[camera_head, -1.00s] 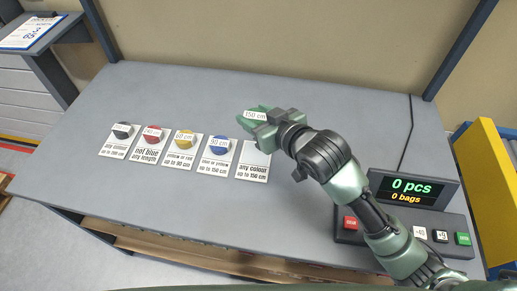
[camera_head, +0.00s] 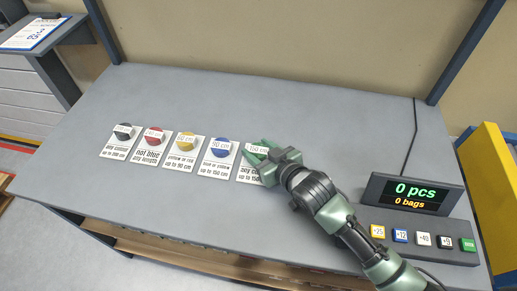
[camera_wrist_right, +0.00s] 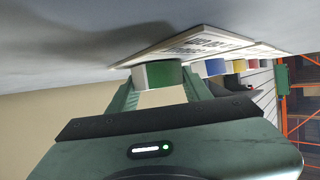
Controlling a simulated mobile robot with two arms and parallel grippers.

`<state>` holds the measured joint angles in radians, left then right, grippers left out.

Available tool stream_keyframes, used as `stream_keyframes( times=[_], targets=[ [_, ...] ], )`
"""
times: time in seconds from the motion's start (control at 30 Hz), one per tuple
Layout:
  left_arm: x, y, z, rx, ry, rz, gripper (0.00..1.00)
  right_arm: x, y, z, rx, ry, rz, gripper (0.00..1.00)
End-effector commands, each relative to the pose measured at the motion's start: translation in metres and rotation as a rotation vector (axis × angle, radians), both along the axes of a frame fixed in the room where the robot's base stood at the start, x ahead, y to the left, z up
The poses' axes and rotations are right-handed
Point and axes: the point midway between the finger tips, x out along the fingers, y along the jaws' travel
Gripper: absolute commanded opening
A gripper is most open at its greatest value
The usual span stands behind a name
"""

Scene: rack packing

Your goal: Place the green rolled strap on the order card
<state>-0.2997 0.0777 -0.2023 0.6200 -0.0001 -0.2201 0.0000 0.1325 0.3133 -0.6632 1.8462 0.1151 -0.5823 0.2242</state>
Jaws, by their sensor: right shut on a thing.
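The green rolled strap (camera_head: 257,149) carries a white "150 cm" label and sits between the fingers of my right gripper (camera_head: 260,152). The gripper is shut on it, over the upper part of the rightmost order card (camera_head: 246,175). That card reads "any colour" and "up to 150 cm", and the gripper hides part of it. In the right wrist view the strap (camera_wrist_right: 163,74) is at the card's face (camera_wrist_right: 190,45); I cannot tell whether it touches. My left gripper is not in view.
Several other cards stand in a row to the left, bearing a blue roll (camera_head: 221,148), a yellow roll (camera_head: 186,139), a red roll (camera_head: 154,136) and a black roll (camera_head: 124,132). A counter display (camera_head: 409,193) with a button panel stands at right. The back of the table is clear.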

Motion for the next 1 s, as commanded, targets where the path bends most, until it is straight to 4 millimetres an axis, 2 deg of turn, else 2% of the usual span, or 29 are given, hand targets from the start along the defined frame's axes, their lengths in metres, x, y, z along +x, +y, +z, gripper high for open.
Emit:
stream_keyframes(
  times=[0.17,0.2,0.27,0.67,0.77,1.0],
  targets=[
    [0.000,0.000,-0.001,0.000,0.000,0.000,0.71,0.000,0.000,-0.003,0.000,0.000,0.000,0.08],
    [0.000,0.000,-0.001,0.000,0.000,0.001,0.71,0.000,0.000,-0.003,-0.001,0.001,0.000,0.55],
    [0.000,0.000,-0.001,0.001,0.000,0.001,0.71,0.000,0.000,-0.003,-0.001,0.001,0.000,0.71],
    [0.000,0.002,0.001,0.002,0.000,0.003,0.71,-0.001,-0.001,0.002,0.000,0.000,0.000,0.71],
    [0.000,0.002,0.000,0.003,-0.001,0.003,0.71,-0.012,-0.008,0.005,0.000,0.002,0.000,0.71],
    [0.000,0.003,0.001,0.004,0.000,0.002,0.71,-0.052,-0.034,0.025,-0.002,0.001,0.001,0.71]
  ],
)
